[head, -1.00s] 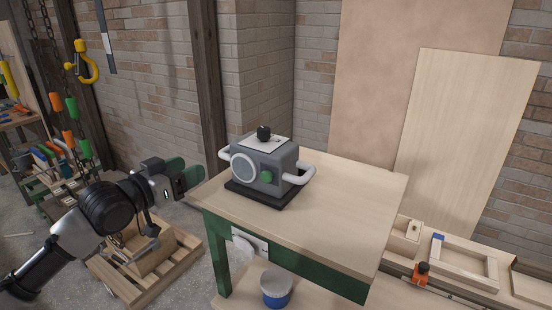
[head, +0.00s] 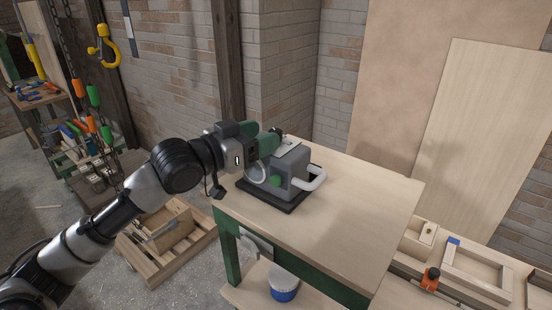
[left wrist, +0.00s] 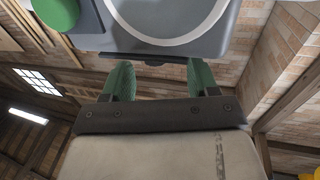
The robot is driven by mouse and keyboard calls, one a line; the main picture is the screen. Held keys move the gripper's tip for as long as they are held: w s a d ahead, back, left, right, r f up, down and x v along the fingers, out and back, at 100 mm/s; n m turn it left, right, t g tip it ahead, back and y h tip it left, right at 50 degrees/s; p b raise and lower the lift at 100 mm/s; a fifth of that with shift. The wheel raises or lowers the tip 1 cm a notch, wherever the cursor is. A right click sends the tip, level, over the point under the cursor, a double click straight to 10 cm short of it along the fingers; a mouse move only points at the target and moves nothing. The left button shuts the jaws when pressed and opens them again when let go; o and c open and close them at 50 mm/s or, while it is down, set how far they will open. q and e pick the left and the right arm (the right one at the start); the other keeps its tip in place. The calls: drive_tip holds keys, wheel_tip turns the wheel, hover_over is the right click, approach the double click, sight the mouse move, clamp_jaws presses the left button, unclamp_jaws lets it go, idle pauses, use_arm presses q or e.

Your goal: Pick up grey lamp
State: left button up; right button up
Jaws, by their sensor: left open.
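The grey lamp (head: 296,180) is a boxy unit with white side handles, a round ringed front and a green knob. It stands on a dark base on the wooden table (head: 350,215). My left gripper (head: 277,140) has green fingers and is at the lamp's upper left, hiding part of its top and left side. In the left wrist view, the lamp's grey face (left wrist: 210,42) fills the top, and the two fingers (left wrist: 160,78) are spread apart just below it. Nothing is clearly held between them. I cannot tell whether they touch the lamp. My right gripper is not in view.
A wooden crate (head: 165,245) stands on the floor left of the table. A white and blue bucket (head: 284,287) is on the lower shelf. A yellow hook (head: 104,47) and chains hang at the left. The table's right half is clear.

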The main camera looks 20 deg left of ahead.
use_arm(q)
drive_tip(key=p+x, duration=0.1)
drive_tip(key=x, duration=0.2)
drive_tip(key=shift+d+r+p, duration=0.1)
drive_tip(key=shift+d+p, duration=0.3)
drive_tip(key=shift+w+d, duration=0.1)
drive_tip(key=shift+w, duration=0.15)
clamp_jaws()
